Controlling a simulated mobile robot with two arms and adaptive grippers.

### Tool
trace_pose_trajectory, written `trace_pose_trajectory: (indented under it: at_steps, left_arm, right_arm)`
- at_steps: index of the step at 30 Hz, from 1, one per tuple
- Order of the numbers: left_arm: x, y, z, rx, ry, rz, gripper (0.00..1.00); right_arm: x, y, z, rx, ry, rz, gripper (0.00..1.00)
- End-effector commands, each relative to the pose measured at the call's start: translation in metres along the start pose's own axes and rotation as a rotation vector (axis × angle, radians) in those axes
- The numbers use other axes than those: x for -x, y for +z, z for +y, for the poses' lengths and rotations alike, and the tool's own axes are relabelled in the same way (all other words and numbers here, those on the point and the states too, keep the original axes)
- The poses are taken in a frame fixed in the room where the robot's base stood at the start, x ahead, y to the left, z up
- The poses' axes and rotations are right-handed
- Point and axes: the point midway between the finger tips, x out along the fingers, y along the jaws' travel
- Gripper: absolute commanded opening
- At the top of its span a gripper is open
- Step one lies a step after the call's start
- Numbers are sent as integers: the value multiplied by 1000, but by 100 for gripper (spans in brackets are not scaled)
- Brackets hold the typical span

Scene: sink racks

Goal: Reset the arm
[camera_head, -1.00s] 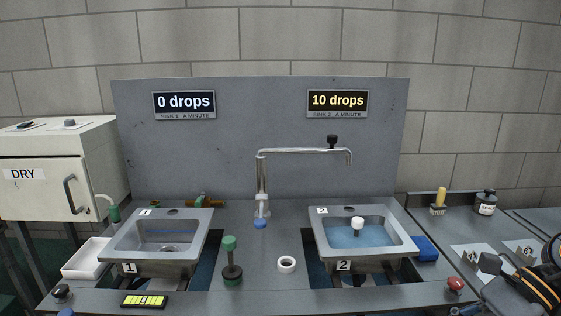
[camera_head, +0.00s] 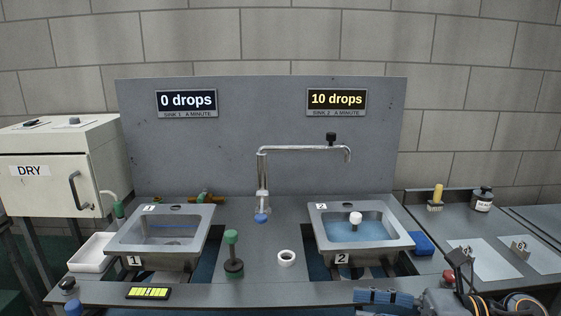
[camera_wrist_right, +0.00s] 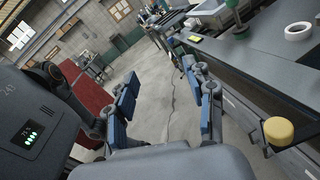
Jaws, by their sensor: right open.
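My right gripper (camera_head: 385,298) shows its blue finger pads at the bottom right of the head view, in front of the bench's front edge. In the right wrist view the right gripper (camera_wrist_right: 167,95) has its two blue-padded fingers spread well apart, with nothing between them but the floor beyond. My right arm (camera_head: 490,304) comes in from the bottom right corner. My left gripper does not show in either view.
The bench holds sink 1 (camera_head: 120,246), sink 2 (camera_head: 400,242) with blue water, a tap (camera_head: 262,180), a green-topped post (camera_head: 232,255) and a white ring (camera_head: 286,257). A red knob (camera_head: 449,275) sits near my right arm. A yellow knob (camera_wrist_right: 278,130) is right of the gripper.

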Motion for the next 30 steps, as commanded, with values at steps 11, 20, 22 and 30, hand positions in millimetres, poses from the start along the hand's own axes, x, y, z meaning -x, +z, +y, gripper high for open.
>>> trace_pose_trajectory:
  at_steps: [11,20,22,30]
  left_arm:
    - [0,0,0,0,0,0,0]
    - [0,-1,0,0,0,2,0]
    - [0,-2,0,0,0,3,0]
    - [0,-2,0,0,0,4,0]
  right_arm:
    - [28,10,-78,-980,-328,-928,54]
    - [90,-151,-98,-1829,-737,-1513,54]
    - [97,-197,-82,-2006,-858,-1620,54]
    - [100,-302,-4,2200,1132,1685,54]
